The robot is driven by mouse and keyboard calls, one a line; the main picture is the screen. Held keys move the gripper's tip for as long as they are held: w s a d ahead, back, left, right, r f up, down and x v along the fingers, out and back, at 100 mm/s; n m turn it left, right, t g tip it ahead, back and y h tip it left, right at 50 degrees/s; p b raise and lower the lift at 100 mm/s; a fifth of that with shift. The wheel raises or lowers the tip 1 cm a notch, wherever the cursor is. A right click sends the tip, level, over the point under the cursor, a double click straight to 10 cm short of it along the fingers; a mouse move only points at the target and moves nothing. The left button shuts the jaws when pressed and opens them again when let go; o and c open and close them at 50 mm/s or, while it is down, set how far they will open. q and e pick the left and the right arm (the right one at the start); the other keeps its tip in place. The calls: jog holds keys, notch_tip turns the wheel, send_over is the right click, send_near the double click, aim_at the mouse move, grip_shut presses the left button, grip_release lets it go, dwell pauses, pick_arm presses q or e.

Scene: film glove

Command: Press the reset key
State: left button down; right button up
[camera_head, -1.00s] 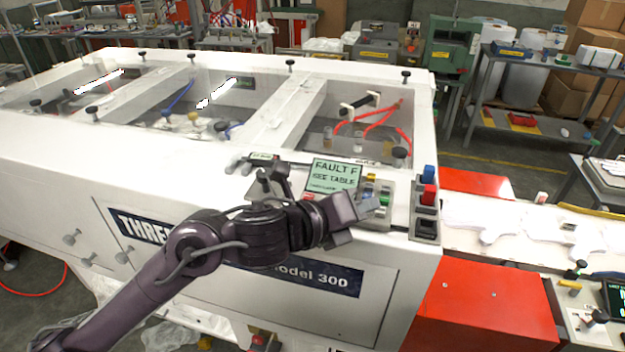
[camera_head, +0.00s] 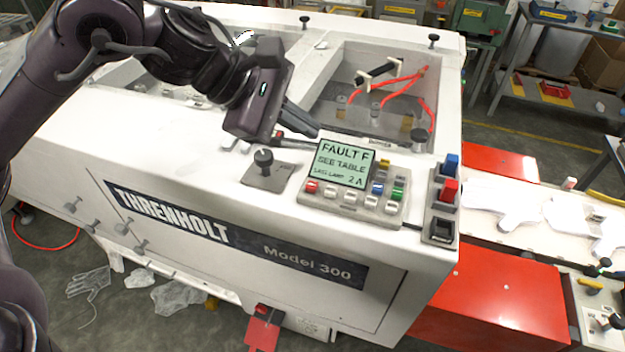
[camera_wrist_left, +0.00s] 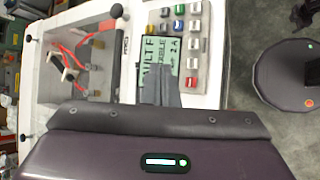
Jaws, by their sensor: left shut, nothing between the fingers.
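The key panel (camera_head: 352,195) is on the white machine top, with red, white, blue, green and yellow keys. The key labels are too small to read, so I cannot tell which is reset. My left gripper (camera_head: 312,130) is shut and empty, just behind the display's upper left edge and apart from the keys. In the left wrist view its fingers (camera_wrist_left: 160,85) overlap the display (camera_wrist_left: 160,50), and the keys (camera_wrist_left: 192,45) lie to their right. My right gripper is out of view.
A black knob (camera_head: 263,160) stands left of the panel. A switch column (camera_head: 445,195) with blue and red parts stands to its right. Behind is an open bay with red hoses (camera_head: 400,80). Below right are a red cover (camera_head: 500,290) and white gloves (camera_head: 505,200).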

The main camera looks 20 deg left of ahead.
pick_arm(q)
jog(key=shift+f+b, duration=0.55)
jog(key=shift+f, duration=0.25)
jog(key=b, duration=0.5)
send_over(305, 190)
notch_tip(305, 190, down, 7)
jog(key=shift+w+r, duration=0.15)
jog(key=shift+f+b, duration=0.35)
jog(key=shift+r, duration=0.1)
dwell(0.6)
jog(key=shift+f+b, duration=0.45)
jog(key=shift+b, duration=0.05)
